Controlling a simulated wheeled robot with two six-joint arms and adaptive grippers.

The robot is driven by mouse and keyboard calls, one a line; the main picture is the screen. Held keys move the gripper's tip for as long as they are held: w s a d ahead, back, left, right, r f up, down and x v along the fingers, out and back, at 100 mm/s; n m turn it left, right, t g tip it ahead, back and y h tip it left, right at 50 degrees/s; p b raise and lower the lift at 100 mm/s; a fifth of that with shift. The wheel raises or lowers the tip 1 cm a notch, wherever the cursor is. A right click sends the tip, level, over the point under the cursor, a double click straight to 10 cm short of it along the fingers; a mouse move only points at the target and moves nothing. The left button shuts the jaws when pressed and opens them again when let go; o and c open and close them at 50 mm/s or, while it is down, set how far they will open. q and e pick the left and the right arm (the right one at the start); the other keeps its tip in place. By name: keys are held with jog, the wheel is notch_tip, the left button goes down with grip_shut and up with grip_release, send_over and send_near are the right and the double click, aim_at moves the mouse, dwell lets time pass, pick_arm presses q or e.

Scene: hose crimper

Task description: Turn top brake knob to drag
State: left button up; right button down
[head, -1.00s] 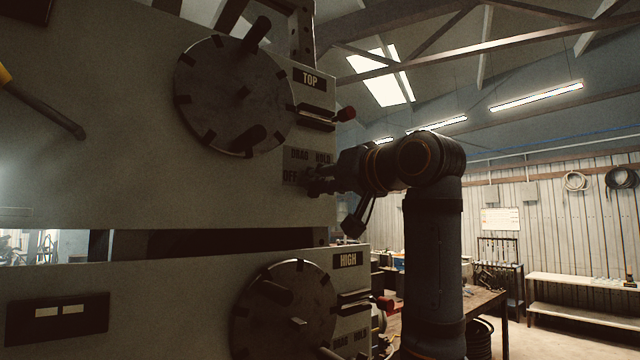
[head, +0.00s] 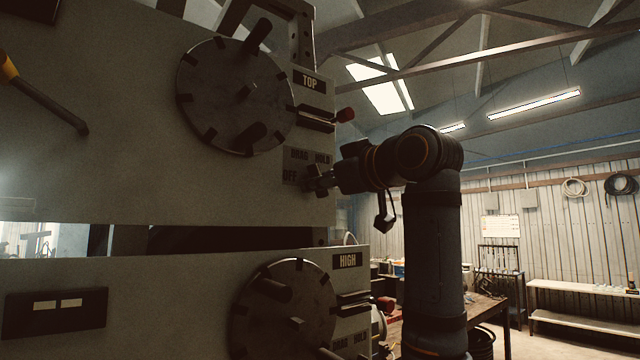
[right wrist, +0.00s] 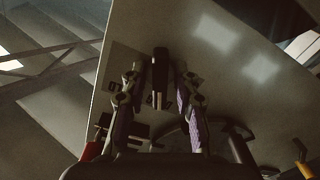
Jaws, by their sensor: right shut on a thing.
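The upper panel carries a plate (head: 296,157) lettered DRAG, HOLD and OFF, under the TOP label (head: 310,83). My right gripper (head: 314,180) reaches in from the right to the lower part of this plate. In the right wrist view, the dark bar of the top brake knob (right wrist: 160,72) stands between the two fingers of the gripper (right wrist: 158,88), which are shut on it. The fingers hide most of the knob in the head view, so its pointed setting cannot be told. My left gripper is not in view.
A large dark disc with pegs (head: 237,95) is left of the plate. A red-tipped lever (head: 344,115) sticks out just above my gripper. A workbench (head: 485,308) stands behind at right.

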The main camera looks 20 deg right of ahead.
jog(key=shift+n, duration=0.6)
jog(key=c, duration=1.3)
grip_release()
jog(key=shift+c, duration=0.2)
jog(key=v, duration=1.2)
